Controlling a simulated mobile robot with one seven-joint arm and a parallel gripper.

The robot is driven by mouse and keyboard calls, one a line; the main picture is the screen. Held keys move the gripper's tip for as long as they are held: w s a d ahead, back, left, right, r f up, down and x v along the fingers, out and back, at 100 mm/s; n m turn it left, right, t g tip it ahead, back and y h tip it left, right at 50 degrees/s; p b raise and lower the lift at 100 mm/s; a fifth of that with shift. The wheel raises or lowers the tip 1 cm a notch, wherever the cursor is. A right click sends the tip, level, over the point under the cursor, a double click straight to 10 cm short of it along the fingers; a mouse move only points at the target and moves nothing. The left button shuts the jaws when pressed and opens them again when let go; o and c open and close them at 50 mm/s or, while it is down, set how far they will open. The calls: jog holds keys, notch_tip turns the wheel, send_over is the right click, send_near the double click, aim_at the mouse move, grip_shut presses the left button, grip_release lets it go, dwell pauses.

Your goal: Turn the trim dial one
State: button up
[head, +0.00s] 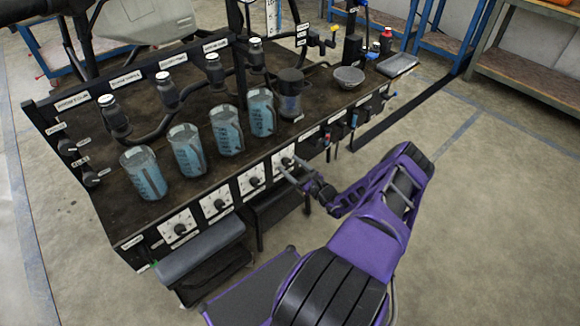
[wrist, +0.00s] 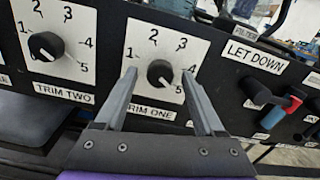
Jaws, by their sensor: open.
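The trim one dial is a black round knob (wrist: 160,73) on a white numbered plate, above a label partly covered by a finger and reading "RIM ONE". Its pale mark seems to point to the lower right, near the 5. My gripper (wrist: 159,76) is open, with one grey finger on each side of the knob in the wrist view; I cannot tell whether either touches it. In the head view my gripper (head: 288,170) is at the bench's front panel, by the rightmost white dial plate (head: 284,158).
The trim two dial (wrist: 46,46) is to the left. A let down valve with a red and blue handle (wrist: 280,112) is to the right. Several blue-filled measuring cups (head: 227,131) stand above on the bench. A dark padded block (head: 200,250) juts out below the left dials.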

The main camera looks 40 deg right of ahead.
jog(key=shift+w, duration=0.35)
grip_shut()
jog(key=shift+n, duration=0.3)
